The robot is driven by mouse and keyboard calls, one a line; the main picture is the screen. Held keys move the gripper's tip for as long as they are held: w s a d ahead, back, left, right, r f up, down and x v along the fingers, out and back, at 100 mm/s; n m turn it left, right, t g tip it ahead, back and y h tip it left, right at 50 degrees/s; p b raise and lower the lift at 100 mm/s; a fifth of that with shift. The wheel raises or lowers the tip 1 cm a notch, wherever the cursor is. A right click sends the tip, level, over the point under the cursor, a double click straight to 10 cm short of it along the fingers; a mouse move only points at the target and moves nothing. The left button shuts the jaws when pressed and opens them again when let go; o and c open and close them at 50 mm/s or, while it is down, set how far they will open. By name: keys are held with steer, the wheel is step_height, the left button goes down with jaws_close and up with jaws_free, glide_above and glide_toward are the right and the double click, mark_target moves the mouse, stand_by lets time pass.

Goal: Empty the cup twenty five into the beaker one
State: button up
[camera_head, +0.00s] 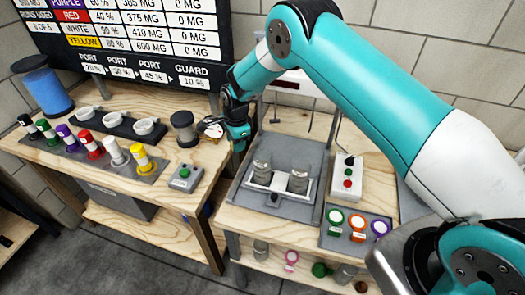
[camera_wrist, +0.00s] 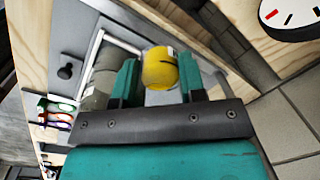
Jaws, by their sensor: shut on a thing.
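My gripper (camera_wrist: 160,85) is shut on a rounded yellow thing (camera_wrist: 160,68) with a dark line on it, and no number can be read on it. In the head view my gripper (camera_head: 238,130) hangs in the air at the gap between the two benches, and the held thing cannot be made out. Two clear beakers (camera_head: 262,163) (camera_head: 298,180) stand on the grey station to the right of and below my gripper. In the wrist view a greyish cylinder (camera_wrist: 98,82) stands just left of the held thing. I cannot tell which beaker is number one.
The left bench holds several coloured bottles (camera_head: 90,147), white cups in a dark rack (camera_head: 145,126), a dark jar (camera_head: 184,128) and a button box (camera_head: 186,178). A button panel (camera_head: 347,177) and coloured lids (camera_head: 357,236) lie right of the beakers. A round dial (camera_wrist: 285,14) is near the wrist view's corner.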

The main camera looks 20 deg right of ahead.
steer(key=shift+s+d+r+t+y+p, duration=0.25)
steer(key=shift+s+r+t+y+p, duration=0.1)
steer(key=shift+p, duration=0.2)
steer(key=shift+s+d+r+t+y+p, duration=0.55)
steer(key=shift+s+r+t+y+p, duration=0.2)
steer(key=shift+r+t+p, duration=0.15)
steer(key=shift+s+d+r+t+y+p, duration=0.6)
steer(key=shift+r+t+y+p, duration=0.1)
steer(key=shift+r+t+p, duration=0.15)
steer(key=shift+s+d+r, duration=0.1)
steer(key=shift+s+d, duration=0.05)
steer(key=shift+s, duration=0.05)
steer(key=shift+s+d+r+t+y+b, duration=0.1)
steer(key=shift+t+y+b, duration=0.25)
steer(key=shift+t+b, duration=0.15)
steer(key=shift+s+d+r+t+y+b, duration=0.1)
steer(key=shift+t+y+b, duration=0.25)
steer(key=shift+t+b, duration=0.15)
steer(key=shift+r+t+y+b, duration=0.2)
steer(key=shift+t+y+b, duration=0.45)
steer(key=shift+b, duration=0.9)
steer(key=shift+f+t+y+b, duration=0.45)
steer(key=shift+f+t+b, duration=0.15)
steer(key=shift+b, duration=2.25)
steer(key=shift+s+d+r+t+y+b, duration=0.15)
steer(key=shift+t+y+b, duration=0.45)
steer(key=shift+b, duration=2.25)
steer(key=shift+s+r+t+b, duration=0.15)
steer(key=shift+r+t+b, duration=0.25)
steer(key=shift+b, duration=0.45)
